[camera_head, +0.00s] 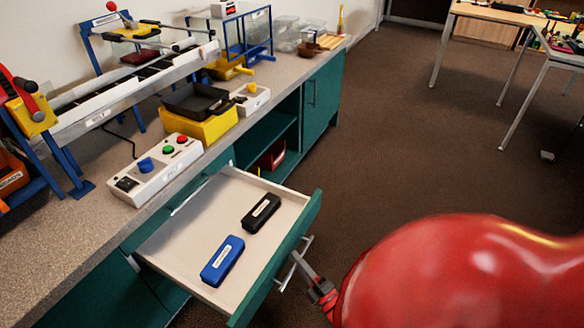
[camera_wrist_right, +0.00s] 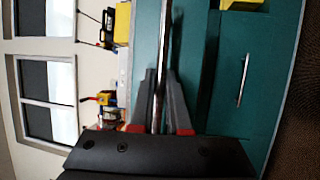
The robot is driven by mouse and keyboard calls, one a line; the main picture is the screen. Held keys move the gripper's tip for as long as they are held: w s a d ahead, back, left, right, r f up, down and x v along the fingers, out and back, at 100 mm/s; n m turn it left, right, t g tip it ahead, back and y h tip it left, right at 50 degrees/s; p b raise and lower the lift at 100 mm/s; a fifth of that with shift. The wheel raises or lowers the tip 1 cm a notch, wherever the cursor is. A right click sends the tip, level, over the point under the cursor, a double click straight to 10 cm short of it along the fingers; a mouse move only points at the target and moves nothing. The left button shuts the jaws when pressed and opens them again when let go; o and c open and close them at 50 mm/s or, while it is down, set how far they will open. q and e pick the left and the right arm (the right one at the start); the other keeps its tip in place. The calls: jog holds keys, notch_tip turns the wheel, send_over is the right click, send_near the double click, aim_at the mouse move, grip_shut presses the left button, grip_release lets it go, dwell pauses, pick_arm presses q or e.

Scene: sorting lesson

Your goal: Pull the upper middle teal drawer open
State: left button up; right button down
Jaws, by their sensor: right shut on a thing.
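The teal drawer (camera_head: 283,262) stands pulled out from under the counter in the head view. Its pale inside holds a blue case (camera_head: 223,261) and a black case (camera_head: 261,212). My right gripper (camera_head: 300,262) is at the metal bar handle (camera_head: 292,266) on the drawer's front. In the right wrist view my gripper's two fingers (camera_wrist_right: 160,95) are shut on the handle bar (camera_wrist_right: 165,40), which runs between them. My red right arm hides the floor at the lower right. My left gripper is not in view.
The counter (camera_head: 110,240) carries a control box (camera_head: 155,170), a yellow bin with a black tray (camera_head: 200,115) and a conveyor (camera_head: 120,90). An open shelf with a red bin (camera_head: 272,155) lies beyond the drawer.

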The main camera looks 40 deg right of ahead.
jog(key=c, duration=0.9)
grip_release()
jog(key=s+f, duration=0.1)
jog(key=s, duration=0.4)
jog(key=s+f+p, duration=0.1)
jog(key=s, duration=0.5)
jog(key=s+f, duration=0.1)
jog(key=s, duration=0.5)
jog(key=shift+s+a+f, duration=0.1)
jog(key=shift+a, duration=0.3)
